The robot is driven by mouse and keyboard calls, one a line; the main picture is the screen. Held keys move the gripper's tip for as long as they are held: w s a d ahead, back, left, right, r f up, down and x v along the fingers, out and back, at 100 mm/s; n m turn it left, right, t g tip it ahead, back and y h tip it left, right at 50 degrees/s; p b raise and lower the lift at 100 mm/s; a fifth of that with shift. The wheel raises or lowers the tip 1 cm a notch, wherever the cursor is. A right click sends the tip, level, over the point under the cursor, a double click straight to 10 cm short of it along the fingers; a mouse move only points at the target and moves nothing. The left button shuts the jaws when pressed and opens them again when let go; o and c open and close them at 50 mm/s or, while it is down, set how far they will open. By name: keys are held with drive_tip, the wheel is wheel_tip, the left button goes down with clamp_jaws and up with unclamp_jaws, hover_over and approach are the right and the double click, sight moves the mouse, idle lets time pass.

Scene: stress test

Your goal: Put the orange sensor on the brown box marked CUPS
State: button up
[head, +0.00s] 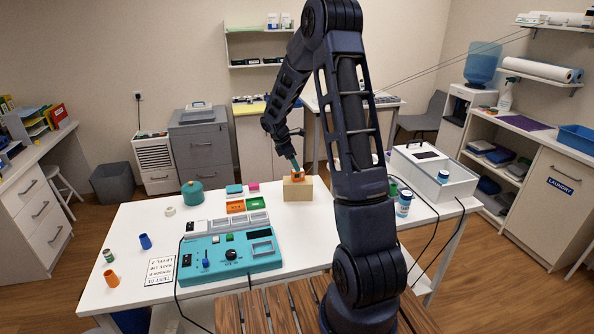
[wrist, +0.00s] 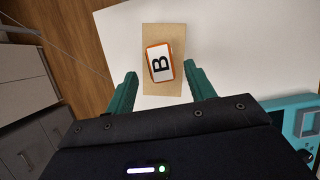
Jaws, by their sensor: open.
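In the head view the orange sensor (head: 298,178) shows small on the brown box (head: 298,191) at the table's back edge. No CUPS marking is readable in either view. My gripper (wrist: 160,82) is open, its green fingers spread to the two sides of the box's near end in the wrist view, with nothing between them that I can see held. In the head view my gripper (head: 297,168) is just above the sensor, partly overlapping it.
A teal test console (head: 232,254) stands on the white table left of the box, with small orange and green trays (head: 235,207) behind it. A teal round pot (head: 192,193) stands further left. A white case (head: 432,172) is at the right, beyond my arm.

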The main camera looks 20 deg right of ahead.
drive_tip(key=s+a+r+m, duration=0.15)
drive_tip(key=s+r, duration=0.25)
drive_tip(key=r, duration=0.4)
drive_tip(key=s+d+r+m, duration=0.1)
drive_tip(key=s+r+m, duration=0.2)
drive_tip(key=s+r, duration=0.35)
drive_tip(key=s+r+m+t+y, duration=0.1)
drive_tip(key=s+r+m, duration=0.2)
drive_tip(key=s, duration=0.6)
drive_tip(key=s+r+m+t+y, duration=0.2)
drive_tip(key=s+m, duration=0.4)
drive_tip(key=s, duration=0.4)
drive_tip(key=s+r+m+t+y, duration=0.1)
drive_tip(key=s+r+m, duration=0.3)
drive_tip(key=s, duration=0.5)
drive_tip(key=shift+s+d+r+t, duration=0.25)
drive_tip(key=shift+s+d+t, duration=0.05)
drive_tip(key=shift+s+d, duration=0.1)
